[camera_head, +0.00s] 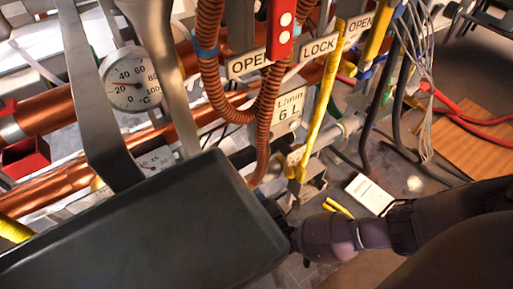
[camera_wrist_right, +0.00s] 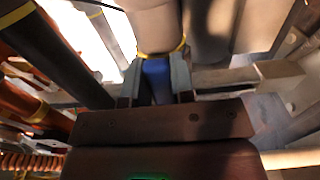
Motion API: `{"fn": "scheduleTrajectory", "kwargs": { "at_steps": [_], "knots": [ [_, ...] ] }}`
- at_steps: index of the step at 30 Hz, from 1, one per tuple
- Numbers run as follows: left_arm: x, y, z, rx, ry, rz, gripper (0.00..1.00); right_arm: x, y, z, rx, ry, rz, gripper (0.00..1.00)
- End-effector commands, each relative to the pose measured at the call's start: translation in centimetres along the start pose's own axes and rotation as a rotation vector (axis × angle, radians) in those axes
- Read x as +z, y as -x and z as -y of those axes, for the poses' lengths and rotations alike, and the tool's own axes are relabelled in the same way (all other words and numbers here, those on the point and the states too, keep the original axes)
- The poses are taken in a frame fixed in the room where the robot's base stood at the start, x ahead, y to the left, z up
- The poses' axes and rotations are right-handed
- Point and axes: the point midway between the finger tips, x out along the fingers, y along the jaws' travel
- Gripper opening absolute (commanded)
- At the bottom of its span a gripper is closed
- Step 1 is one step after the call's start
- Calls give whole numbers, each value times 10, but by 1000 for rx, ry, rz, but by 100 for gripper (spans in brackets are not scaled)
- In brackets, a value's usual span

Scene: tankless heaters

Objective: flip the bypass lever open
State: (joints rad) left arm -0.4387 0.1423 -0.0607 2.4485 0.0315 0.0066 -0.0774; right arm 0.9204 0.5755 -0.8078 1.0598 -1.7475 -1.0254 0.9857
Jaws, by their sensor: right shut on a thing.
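In the head view, a long yellow lever (camera_head: 325,105) and a short red handle (camera_head: 280,28) stand among the pipes near OPEN and LOCK labels (camera_head: 318,47). I cannot tell which is the bypass lever. My right arm comes in from the lower right, and its gripper is hidden behind a large dark box-shaped body. In the right wrist view, my right gripper (camera_wrist_right: 157,68) is shut on a blue piece (camera_wrist_right: 157,85) below a pale, yellow-rimmed cylinder. The dark body appears to be my left gripper (camera_head: 115,12), close to the camera, its two grey fingers apart and empty.
A round temperature gauge (camera_head: 130,80) shows between the grey fingers. Ribbed orange hoses (camera_head: 211,80) hang left of the yellow lever, near a 6 L sign (camera_head: 289,108). Copper pipes (camera_head: 60,185) run at left. Cables (camera_head: 415,80) and a white box (camera_head: 369,193) are at right.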

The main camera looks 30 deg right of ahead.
Motion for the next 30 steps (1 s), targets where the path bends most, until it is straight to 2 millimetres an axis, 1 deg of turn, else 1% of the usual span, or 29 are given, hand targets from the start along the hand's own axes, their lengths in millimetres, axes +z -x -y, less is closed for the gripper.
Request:
{"fn": "scheduleTrajectory", "kwargs": {
  "at_steps": [1, 10, 11, 15, 16, 30],
  "knots": [
    [0, 0, 0, 1, 0, 1, 43, -2, 2, 2, -5, -8, -3, 0],
    [0, 0, 0, 2, 0, 0, 43, -2, 3, 2, -6, -11, -3, 0],
    [0, 0, 0, 2, 0, 0, 43, -3, 3, 2, -6, -11, -3, 26],
    [1, 0, 0, 3, -1, 0, 43, -2, 2, 2, -5, -9, -2, 48],
    [0, 0, 0, 3, -1, 0, 43, -2, 2, 2, -4, -8, -1, 49],
    [0, 0, 0, 3, -1, -1, 43, -2, 2, 1, -2, -6, 0, 49]
  ]
}}
